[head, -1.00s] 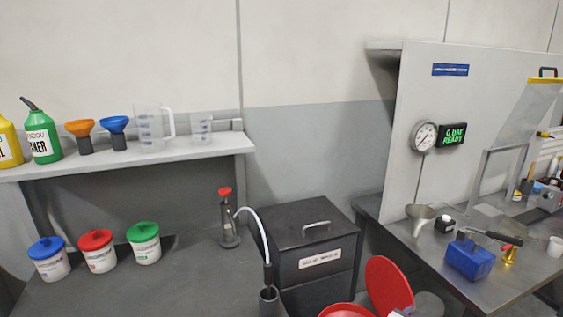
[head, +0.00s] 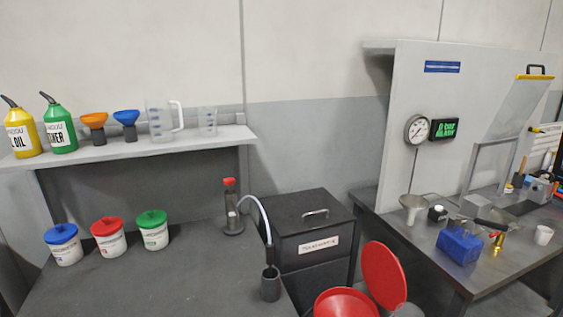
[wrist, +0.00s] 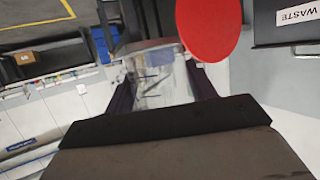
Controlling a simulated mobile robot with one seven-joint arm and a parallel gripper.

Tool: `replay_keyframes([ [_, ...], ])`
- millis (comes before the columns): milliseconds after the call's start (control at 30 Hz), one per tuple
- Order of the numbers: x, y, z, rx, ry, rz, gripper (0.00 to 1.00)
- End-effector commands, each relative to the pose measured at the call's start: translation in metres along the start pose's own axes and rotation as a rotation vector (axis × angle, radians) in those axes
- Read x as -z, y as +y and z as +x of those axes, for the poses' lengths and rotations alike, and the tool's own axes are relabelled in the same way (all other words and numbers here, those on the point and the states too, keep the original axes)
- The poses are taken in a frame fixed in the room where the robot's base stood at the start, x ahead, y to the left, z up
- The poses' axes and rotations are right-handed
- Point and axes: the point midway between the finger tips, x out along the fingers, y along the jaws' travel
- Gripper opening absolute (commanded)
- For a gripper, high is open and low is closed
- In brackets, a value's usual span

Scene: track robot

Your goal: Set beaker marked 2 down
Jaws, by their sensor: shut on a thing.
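My gripper (wrist: 160,82) shows in the wrist view, its dark fingers on either side of a clear beaker (wrist: 158,72) with blue marks. It is shut on this beaker. No number on it can be read, and its lower part in the picture is hidden behind the dark gripper body. The beaker looks tilted in the wrist view. My gripper cannot be made out in the head view.
The left bench (head: 185,275) has jars with blue, red and green lids, a dispenser bottle (head: 232,210) and a dark cup (head: 270,285). A shelf (head: 130,150) holds bottles, funnels, a jug and a small beaker. A red bin (head: 345,302) stands by the waste box (head: 308,240).

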Motion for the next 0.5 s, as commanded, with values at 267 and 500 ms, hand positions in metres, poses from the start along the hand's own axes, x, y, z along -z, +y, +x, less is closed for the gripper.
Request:
replay_keyframes([
  [267, -0.062, -0.042, -0.020, 0.134, 0.000, -0.052, 0.28],
  [500, -0.122, -0.080, -0.038, 0.256, -0.001, -0.093, 0.28],
])
